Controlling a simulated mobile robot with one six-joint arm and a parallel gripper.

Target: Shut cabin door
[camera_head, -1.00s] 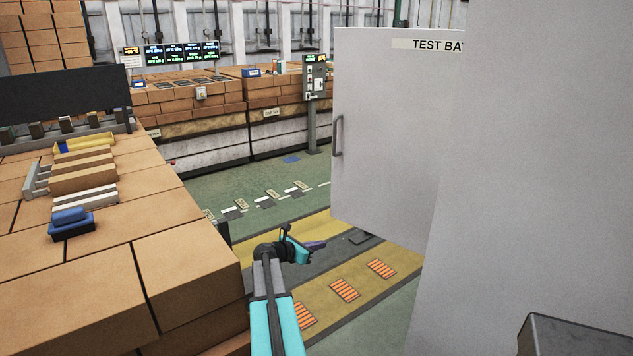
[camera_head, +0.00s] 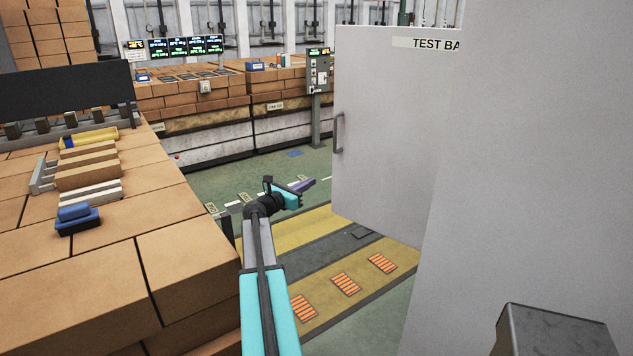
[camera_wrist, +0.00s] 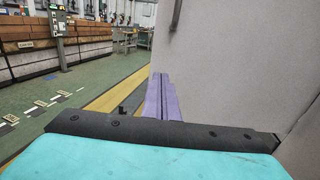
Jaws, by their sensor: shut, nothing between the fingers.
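The cabin door (camera_head: 385,140) is a grey panel marked "TEST BA", with the rest of the label cut off by the cabin wall (camera_head: 530,180). It stands open, swung out from the cabin. Its dark handle (camera_head: 339,133) is near its left edge. My gripper (camera_head: 309,184) is shut and empty, its purple fingers pointing right, left of the door's lower left part and below the handle in the picture. In the wrist view the shut fingers (camera_wrist: 162,100) point ahead, with the grey door panel (camera_wrist: 215,60) close on the right. I cannot tell whether they touch it.
A brick-topped bench (camera_head: 110,240) with blocks and a blue box (camera_head: 77,219) fills the left. A control post (camera_head: 318,90) stands behind.

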